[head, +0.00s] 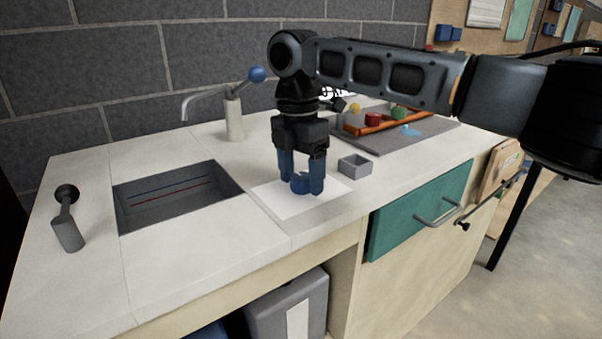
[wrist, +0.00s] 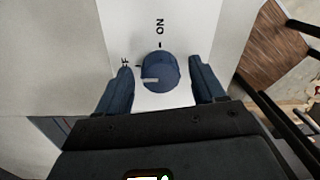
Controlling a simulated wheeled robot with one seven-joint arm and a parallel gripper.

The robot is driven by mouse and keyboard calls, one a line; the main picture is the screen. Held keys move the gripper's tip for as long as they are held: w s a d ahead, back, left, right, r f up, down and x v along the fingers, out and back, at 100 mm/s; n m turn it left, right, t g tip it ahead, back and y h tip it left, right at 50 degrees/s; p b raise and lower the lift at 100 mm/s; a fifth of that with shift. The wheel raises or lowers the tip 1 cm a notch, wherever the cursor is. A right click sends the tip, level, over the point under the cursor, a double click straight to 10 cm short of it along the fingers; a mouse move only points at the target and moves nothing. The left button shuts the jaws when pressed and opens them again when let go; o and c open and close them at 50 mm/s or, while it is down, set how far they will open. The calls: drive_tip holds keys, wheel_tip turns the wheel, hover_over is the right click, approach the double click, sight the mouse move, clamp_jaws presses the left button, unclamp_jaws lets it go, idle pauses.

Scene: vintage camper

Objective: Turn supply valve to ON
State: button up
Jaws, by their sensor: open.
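The supply valve is a round blue knob (wrist: 161,71) on a white plate (wrist: 122,22). In the wrist view "ON" and a tick are above the knob, and a partly hidden label ending in "F" is at its left with another tick. The knob's white mark points left, toward the "F" side and away from "ON". My gripper (wrist: 163,84) is open, with one blue finger on each side of the knob. I cannot tell whether either finger touches it. In the head view the knob (head: 299,185) shows between the fingertips, low over the plate (head: 282,203).
A small grey box (head: 355,165) stands close right of my gripper. A sink (head: 175,200) is at the left, with a faucet (head: 234,118) behind. A grey mat (head: 440,132) with an orange-edged tray lies at the back right.

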drive_tip(key=c, duration=1.1)
drive_tip(key=shift+o, duration=0.2)
drive_tip(key=shift+r+p, duration=0.15)
drive_tip(key=shift+p, duration=0.45)
drive_tip(key=m+p, duration=0.3)
drive_tip(key=p, duration=0.1)
drive_tip(key=shift+r, duration=0.2)
drive_tip(key=m+p, duration=0.5)
drive_tip(key=p, duration=0.2)
drive_tip(key=shift+f, duration=0.1)
drive_tip(key=m+p, duration=0.5)
drive_tip(key=shift+d+y, duration=0.1)
drive_tip(key=shift+y, duration=0.2)
drive_tip(key=m+p, duration=0.1)
drive_tip(key=m, duration=0.1)
drive_tip(key=m+p, duration=0.2)
drive_tip(key=shift+f+m, duration=0.2)
drive_tip(key=shift+m, duration=0.2)
drive_tip(key=shift+p, duration=0.3)
